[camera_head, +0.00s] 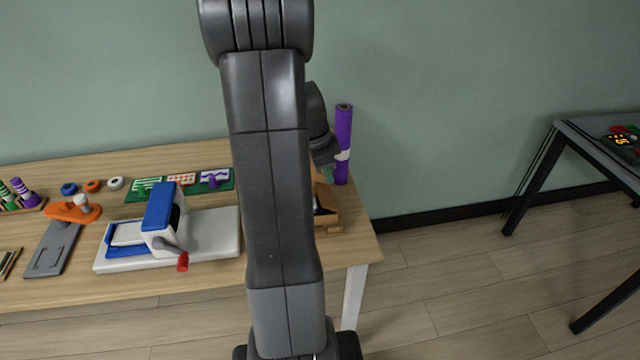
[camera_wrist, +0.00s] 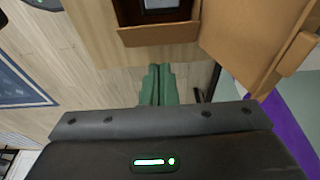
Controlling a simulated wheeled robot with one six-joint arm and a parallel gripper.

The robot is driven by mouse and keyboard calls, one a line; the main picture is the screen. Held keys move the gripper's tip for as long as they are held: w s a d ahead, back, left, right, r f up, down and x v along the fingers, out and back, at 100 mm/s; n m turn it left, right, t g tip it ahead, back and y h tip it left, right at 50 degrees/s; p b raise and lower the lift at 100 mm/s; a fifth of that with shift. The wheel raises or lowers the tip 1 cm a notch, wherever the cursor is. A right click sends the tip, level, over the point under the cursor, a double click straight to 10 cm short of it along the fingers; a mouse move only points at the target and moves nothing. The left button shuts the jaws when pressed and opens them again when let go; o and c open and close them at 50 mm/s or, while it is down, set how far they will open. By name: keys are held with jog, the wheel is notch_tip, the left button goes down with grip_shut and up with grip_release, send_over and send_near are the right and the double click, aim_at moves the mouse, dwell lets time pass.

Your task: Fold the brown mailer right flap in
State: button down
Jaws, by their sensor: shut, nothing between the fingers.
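The brown mailer (camera_head: 328,209) is an open box at the right end of the wooden table in the head view, partly hidden behind my arm. In the wrist view, a short flap (camera_wrist: 158,36) spreads outward at the box's near edge. A larger brown panel (camera_wrist: 252,38) spreads out to the right. A dark item (camera_wrist: 157,4) shows inside the box, cut off by the top edge. My gripper (camera_wrist: 158,68) has green fingers shut together with nothing between them. The fingertips appear just below the short flap, apart from it.
A purple roll (camera_head: 342,145) stands upright behind the mailer, and it also shows at the wrist view's lower right (camera_wrist: 287,128). A blue and white cranked device (camera_head: 160,225) sits left of my arm. A dark-framed table (camera_head: 575,128) stands apart at the right.

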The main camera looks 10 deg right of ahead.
aim_at(322, 194)
jog(key=shift+s+a+f, duration=0.1)
jog(key=shift+a+f, duration=0.45)
jog(key=shift+f, duration=0.35)
jog(key=shift+a+f, duration=0.5)
jog(key=shift+f, duration=0.35)
jog(key=shift+f+b, duration=0.15)
jog(key=shift+b, duration=0.15)
jog(key=shift+a+f+h+b, duration=0.1)
jog(key=shift+a+h+b, duration=0.1)
jog(key=shift+h+b, duration=0.4)
jog(key=shift+f+b, duration=0.1)
jog(key=shift+b, duration=0.4)
jog(key=a+f+h+b, duration=0.1)
jog(key=b, duration=0.4)
jog(key=shift+f, duration=0.15)
jog(key=h+b, duration=0.1)
jog(key=b, duration=0.2)
jog(key=h+b, duration=0.2)
jog(key=b, duration=0.1)
jog(key=shift+a+f, duration=0.4)
jog(key=shift+a+b, duration=0.1)
jog(key=shift+b, duration=1.1)
jog(key=shift+r, duration=0.1)
